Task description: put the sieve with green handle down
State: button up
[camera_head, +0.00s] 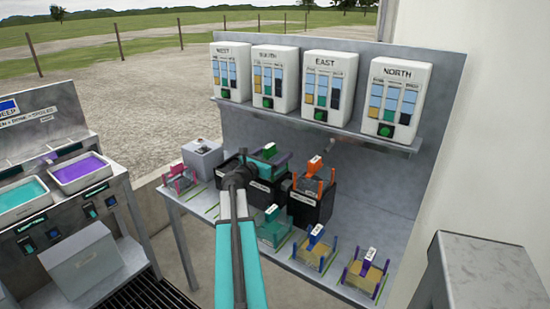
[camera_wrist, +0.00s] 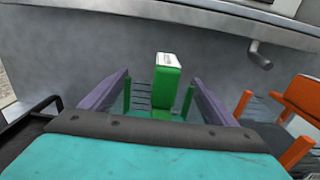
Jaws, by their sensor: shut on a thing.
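The sieve with green handle (camera_wrist: 166,88) is in the middle of the wrist view, its handle upright with a white top and green posts at its sides. It also shows at the back of the bench in the head view (camera_head: 268,151). My gripper (camera_wrist: 162,78) is shut on this sieve, with purple fingers flanking it. The sieve is over a black box (camera_head: 264,187); I cannot tell whether it touches it. My own arm and the gripper body hide its lower part. Another green-handled piece (camera_head: 271,212) stands in front on the bench.
A sieve with orange handle (camera_head: 314,180) sits on a black box close to the right. Blue (camera_head: 316,235) and purple (camera_head: 366,265) handled sieves stand at the front right, a pink one (camera_head: 180,181) at the left. A grey wall with a shelf (camera_head: 310,122) rises behind.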

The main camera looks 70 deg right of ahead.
jog(key=shift+f, duration=0.9)
jog(key=shift+f, duration=0.15)
jog(key=o, duration=1.2)
jog(key=shift+c, duration=0.2)
jog(key=shift+a, duration=0.15)
jog(key=b+v, duration=0.1)
jog(key=v, duration=1)
jog(key=shift+a+b, duration=0.4)
jog(key=shift+w, duration=0.1)
